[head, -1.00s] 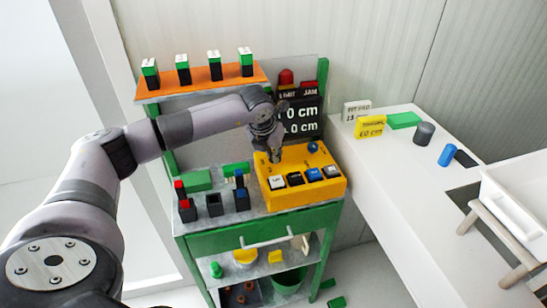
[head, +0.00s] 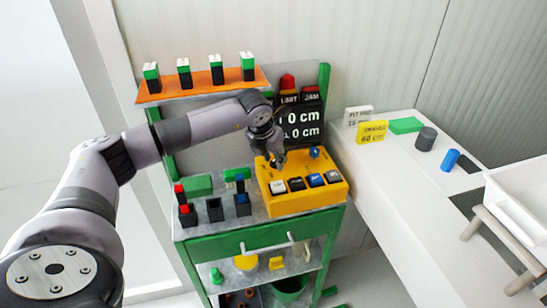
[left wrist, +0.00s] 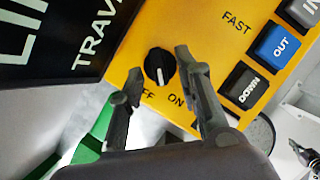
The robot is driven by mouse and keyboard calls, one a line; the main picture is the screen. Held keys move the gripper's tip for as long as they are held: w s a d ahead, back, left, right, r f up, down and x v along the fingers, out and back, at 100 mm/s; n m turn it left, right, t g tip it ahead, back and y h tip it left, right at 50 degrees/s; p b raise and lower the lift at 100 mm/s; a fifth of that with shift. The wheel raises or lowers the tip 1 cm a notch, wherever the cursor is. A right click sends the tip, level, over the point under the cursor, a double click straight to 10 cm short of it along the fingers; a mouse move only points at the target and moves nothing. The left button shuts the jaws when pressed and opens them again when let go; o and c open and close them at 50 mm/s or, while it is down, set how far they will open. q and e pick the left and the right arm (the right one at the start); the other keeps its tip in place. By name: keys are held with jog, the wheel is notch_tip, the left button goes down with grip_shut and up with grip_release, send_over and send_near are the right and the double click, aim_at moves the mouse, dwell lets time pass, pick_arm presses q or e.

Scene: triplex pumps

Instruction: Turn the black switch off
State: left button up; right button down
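The black switch (left wrist: 159,66) is a round knob with a white line on the yellow control box (head: 305,201). Its line points down in the left wrist view, towards the OFF and ON labels; I cannot tell which one it marks. My left gripper (head: 278,165) is over the far left part of the box and hides the knob in the head view. In the left wrist view its fingers (left wrist: 158,66) are apart, one on each side of the knob, with gaps showing.
Several push buttons, among them a blue OUT button (left wrist: 278,48) and a DOWN button (left wrist: 245,88), sit beside the knob. A black display (head: 301,122) stands behind the box. Black blocks with coloured tops (head: 187,214) stand left on the green cart. A white table (head: 385,190) is at right.

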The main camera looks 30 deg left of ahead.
pick_arm(q)
jog(key=shift+r, duration=0.1)
jog(key=v, duration=0.7)
jog(key=shift+s+r, duration=0.1)
jog(key=shift+r, duration=0.05)
